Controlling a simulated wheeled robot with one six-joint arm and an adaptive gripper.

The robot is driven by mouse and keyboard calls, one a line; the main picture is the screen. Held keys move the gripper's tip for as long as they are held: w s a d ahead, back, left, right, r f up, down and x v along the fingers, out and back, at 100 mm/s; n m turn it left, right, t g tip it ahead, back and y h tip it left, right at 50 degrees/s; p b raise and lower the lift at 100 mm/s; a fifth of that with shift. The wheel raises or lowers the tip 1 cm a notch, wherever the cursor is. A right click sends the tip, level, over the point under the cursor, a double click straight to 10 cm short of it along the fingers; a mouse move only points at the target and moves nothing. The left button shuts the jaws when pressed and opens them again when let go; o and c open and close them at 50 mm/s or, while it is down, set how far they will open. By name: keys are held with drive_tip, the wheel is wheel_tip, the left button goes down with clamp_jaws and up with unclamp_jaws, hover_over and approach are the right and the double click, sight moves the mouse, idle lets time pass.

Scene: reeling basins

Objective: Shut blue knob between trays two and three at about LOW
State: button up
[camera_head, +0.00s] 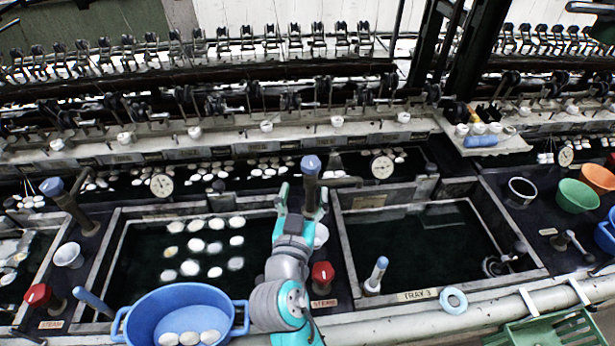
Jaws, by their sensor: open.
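The blue knob (311,164) tops a dark upright post on the strip between the left tray (118,262) and the tray labelled TRAY 3 (342,232). A pipe runs right from the post. My gripper (301,196) has teal fingers, open and spread apart. They appear on either side of the post, just below the knob in the picture. I cannot tell whether either finger touches it. My gripper and arm hide the lower post and part of the strip. No LOW marking is readable. A round dial (382,167) stands to the right of the knob.
A red STEAM knob (322,272) and a white bowl (321,235) stand close by my arm. A blue basin (180,306) with white cocoons sits at the front left. Another blue knob (52,187) stands far left. A blue-topped handle (377,270) stands at tray three's left.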

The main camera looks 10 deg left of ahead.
drive_tip(key=shift+s, duration=1.4)
idle(1.0)
